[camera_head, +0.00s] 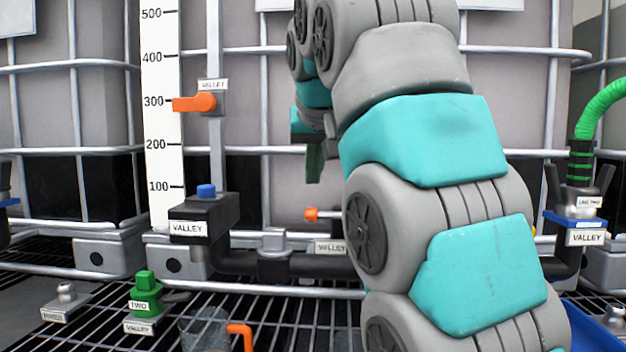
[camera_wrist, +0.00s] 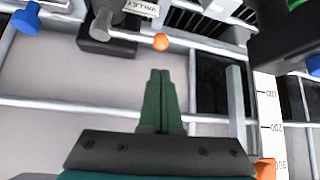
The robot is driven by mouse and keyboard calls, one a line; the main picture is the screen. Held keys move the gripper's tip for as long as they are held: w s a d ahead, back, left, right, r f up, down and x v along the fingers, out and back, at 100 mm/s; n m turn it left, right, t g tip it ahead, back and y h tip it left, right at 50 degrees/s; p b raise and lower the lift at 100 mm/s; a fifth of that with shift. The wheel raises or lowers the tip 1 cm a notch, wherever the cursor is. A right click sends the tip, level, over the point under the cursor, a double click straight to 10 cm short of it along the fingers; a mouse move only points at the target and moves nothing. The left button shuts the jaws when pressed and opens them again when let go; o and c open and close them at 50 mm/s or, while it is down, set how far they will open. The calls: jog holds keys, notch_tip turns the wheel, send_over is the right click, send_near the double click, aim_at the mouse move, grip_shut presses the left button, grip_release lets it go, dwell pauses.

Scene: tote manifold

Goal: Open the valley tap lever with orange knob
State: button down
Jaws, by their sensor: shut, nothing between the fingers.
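The valley tap lever's orange knob (camera_head: 311,214) shows just left of my arm in the head view, above a pipe label reading VALLEY (camera_head: 331,247). In the wrist view, which is upside down, the orange knob (camera_wrist: 161,42) sits at the end of a grey lever (camera_wrist: 118,34) that runs sideways from the tap. My gripper (camera_head: 314,180) hangs above the knob in the head view, its green fingers pointing down. In the wrist view my gripper (camera_wrist: 160,72) is shut and empty, its tips apart from the knob. My arm hides the pipe right of the knob.
An orange level pointer (camera_head: 195,102) stands near 300 on the white scale (camera_head: 160,135). A black block with a blue knob (camera_head: 206,191) is at left. A green TWO piece (camera_head: 145,292), a clear beaker (camera_head: 203,328) and an orange hook (camera_head: 241,333) are in front. A green hose (camera_head: 598,105) is at right.

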aim_at(337, 216)
jog(key=x, duration=0.8)
jog(key=shift+w+f+b, duration=0.15)
jog(key=shift+b, duration=0.2)
